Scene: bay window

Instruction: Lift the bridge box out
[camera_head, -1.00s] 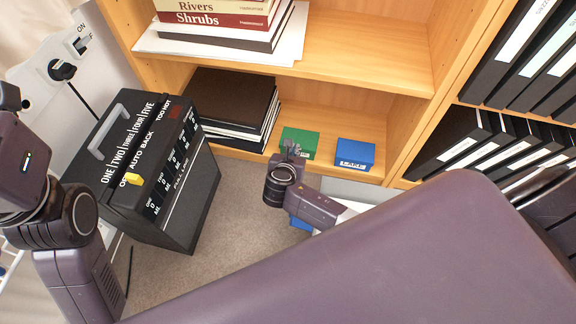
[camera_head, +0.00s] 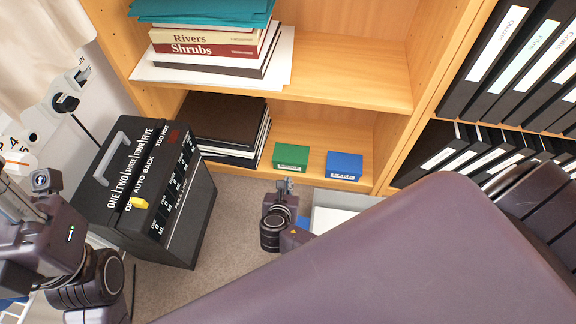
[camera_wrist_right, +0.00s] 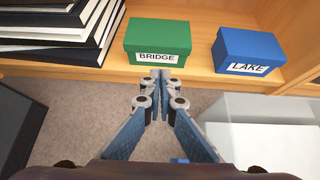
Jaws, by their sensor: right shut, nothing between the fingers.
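The bridge box (camera_wrist_right: 158,38) is a green box with a white label reading BRIDGE. It sits on the lowest wooden shelf and also shows in the head view (camera_head: 291,156). My right gripper (camera_wrist_right: 158,76) is shut and empty, its fingertips just in front of and below the box's label in the wrist view. In the head view the right gripper (camera_head: 284,187) is in front of the shelf, below the green box, and seems apart from it. My left arm is at the lower left of the head view; its fingers cannot be made out clearly.
A blue box labelled LAKE (camera_head: 344,166) sits right of the green box. A stack of dark books (camera_head: 222,125) stands to its left. A black machine (camera_head: 150,195) stands on the floor at left. A pale grey container (camera_head: 335,207) is right of my right gripper.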

